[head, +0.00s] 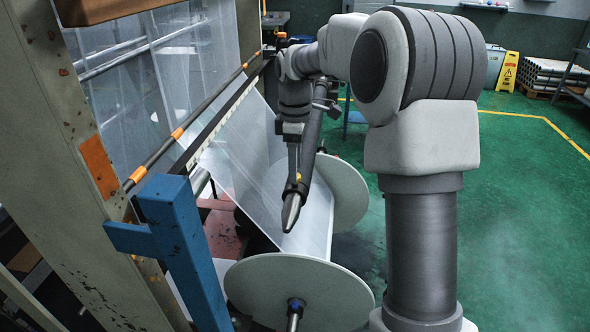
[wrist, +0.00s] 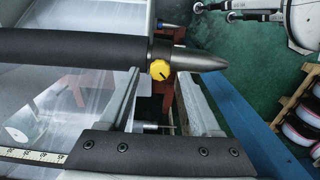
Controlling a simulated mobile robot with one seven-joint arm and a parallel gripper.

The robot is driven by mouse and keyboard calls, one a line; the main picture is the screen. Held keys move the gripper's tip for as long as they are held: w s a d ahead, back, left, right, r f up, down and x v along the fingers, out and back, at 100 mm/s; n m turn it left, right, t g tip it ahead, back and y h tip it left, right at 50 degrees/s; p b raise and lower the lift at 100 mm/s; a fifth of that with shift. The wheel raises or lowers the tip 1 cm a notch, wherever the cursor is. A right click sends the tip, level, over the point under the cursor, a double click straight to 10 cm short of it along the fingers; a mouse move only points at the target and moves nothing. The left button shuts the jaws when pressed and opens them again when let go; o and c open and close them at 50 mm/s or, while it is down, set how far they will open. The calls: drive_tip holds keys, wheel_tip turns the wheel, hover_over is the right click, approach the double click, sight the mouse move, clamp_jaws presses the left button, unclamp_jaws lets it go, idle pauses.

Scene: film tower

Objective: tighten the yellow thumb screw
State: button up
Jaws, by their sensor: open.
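The yellow thumb screw (wrist: 159,70) is a round ribbed knob with a dark mark across its face. It sits on a collar near the bare metal tip of a dark shaft (wrist: 70,48), whose pointed end (wrist: 200,60) faces right in the wrist view. In the head view the screw (head: 299,178) is a small yellow spot above the shaft's pointed end (head: 291,212). My gripper (wrist: 158,82) is open, one finger on each side of the screw in the wrist view. I see no contact; the depth between fingers and screw is unclear.
A roll core with pale round flanges (head: 298,292) and hanging clear film (head: 270,190) lies close by. A blue post (head: 180,240) stands at the lower left. A measuring strip (wrist: 30,155) runs at the wrist view's lower left. Green floor (head: 530,220) is open to the right.

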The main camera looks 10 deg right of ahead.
drive_tip(key=shift+f, duration=0.85)
clamp_jaws()
